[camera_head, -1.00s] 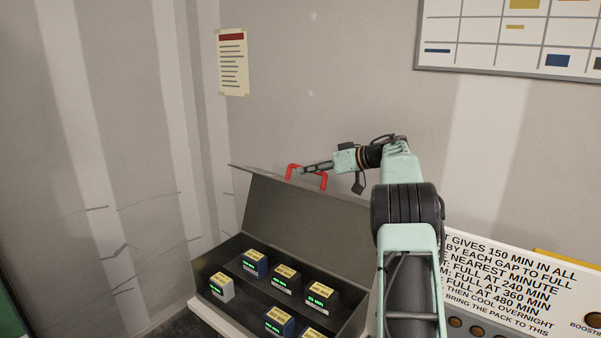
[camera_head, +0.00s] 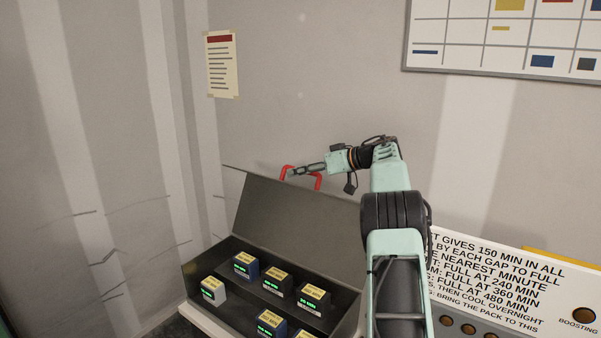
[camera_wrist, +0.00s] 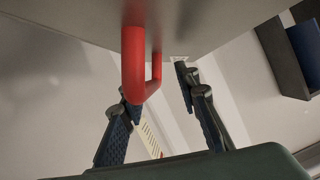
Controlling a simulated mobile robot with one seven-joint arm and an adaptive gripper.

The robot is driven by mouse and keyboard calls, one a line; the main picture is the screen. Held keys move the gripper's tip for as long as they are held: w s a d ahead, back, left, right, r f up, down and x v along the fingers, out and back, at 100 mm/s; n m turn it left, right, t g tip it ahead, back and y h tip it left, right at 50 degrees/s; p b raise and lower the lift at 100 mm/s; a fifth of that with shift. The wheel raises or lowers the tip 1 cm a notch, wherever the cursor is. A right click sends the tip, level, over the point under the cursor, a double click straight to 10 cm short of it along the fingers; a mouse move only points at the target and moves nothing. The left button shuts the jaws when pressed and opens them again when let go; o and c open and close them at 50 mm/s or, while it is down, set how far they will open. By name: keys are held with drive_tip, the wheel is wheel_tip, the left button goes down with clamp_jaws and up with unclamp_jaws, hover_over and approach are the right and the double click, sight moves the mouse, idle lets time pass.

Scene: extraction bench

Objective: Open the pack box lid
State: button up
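The pack box (camera_head: 190,280) is dark grey and sits low in the head view. Its lid (camera_head: 300,222) stands raised and leans back near the wall, so the inside shows. A red bar handle (camera_head: 318,182) is at the lid's upper edge; it also shows in the wrist view (camera_wrist: 134,65). My gripper (camera_head: 294,173) is at the handle, above the lid's edge. In the wrist view my gripper (camera_wrist: 157,86) has its fingers apart, with the handle close by the left finger. I cannot tell whether they touch.
Several labelled packs stand in the box, including a light grey one (camera_head: 213,290) and a blue one (camera_head: 246,265). A white instruction panel (camera_head: 500,280) is to the right. The wall (camera_head: 300,110) is close behind the lid.

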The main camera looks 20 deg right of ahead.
drive_tip(key=v, duration=1.2)
drive_tip(key=shift+s, duration=0.1)
drive_tip(key=shift+a, duration=0.1)
